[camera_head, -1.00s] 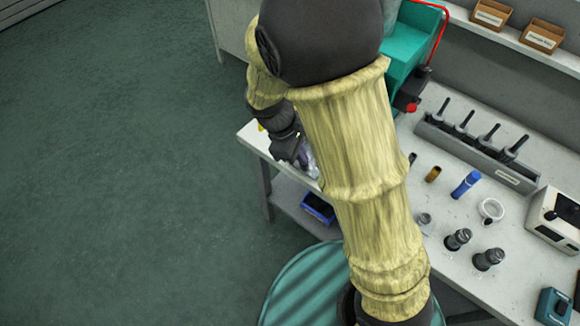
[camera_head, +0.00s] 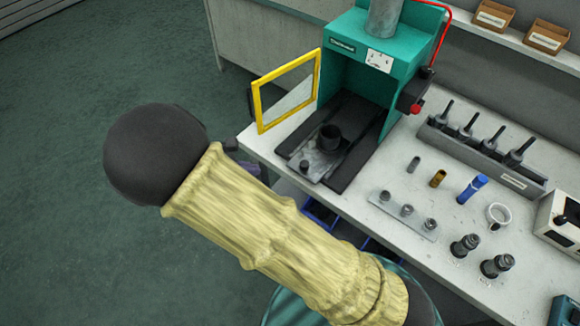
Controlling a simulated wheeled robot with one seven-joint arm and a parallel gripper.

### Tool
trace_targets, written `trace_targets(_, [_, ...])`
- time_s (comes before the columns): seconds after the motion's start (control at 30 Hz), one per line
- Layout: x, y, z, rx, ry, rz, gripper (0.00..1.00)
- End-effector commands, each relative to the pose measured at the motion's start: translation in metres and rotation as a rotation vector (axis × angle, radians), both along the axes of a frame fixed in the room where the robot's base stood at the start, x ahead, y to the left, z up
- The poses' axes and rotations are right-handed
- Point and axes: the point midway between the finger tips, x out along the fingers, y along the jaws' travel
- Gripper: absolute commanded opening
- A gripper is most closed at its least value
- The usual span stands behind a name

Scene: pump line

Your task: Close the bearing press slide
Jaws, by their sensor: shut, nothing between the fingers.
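The bearing press (camera_head: 398,62) is a teal machine at the back of the bench, with a grey cylinder on top. Its slide (camera_head: 322,160) is a grey plate on dark rails. It sits out in front of the press opening, near the bench's front edge, with a dark round fixture on it. The yellow-framed guard door (camera_head: 288,90) stands swung open to the left. My arm crosses the lower left. My gripper's fingers are not visible; a small dark purplish part shows beside my arm at the bench edge, and I cannot tell what it is.
On the bench (camera_head: 455,235) stand a rack (camera_head: 480,150) of dark tools, a blue cylinder (camera_head: 472,188), a brass cylinder (camera_head: 438,178), a white ring (camera_head: 498,215) and several small metal parts. A red knob (camera_head: 417,108) is on the press's right side. The floor at left is clear.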

Motion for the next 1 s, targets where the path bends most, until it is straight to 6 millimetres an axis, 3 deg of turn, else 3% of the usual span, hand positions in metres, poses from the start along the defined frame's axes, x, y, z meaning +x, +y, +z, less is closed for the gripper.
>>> trace_targets(0.6, [0.032,-0.067,-0.065,-0.004,0.002,-0.004,0.00])
trace_targets(0.8, [0.045,-0.093,-0.063,-0.003,0.000,-0.004,0.00])
trace_targets(1.0, [0.049,-0.101,-0.064,0.000,0.001,-0.002,0.00])
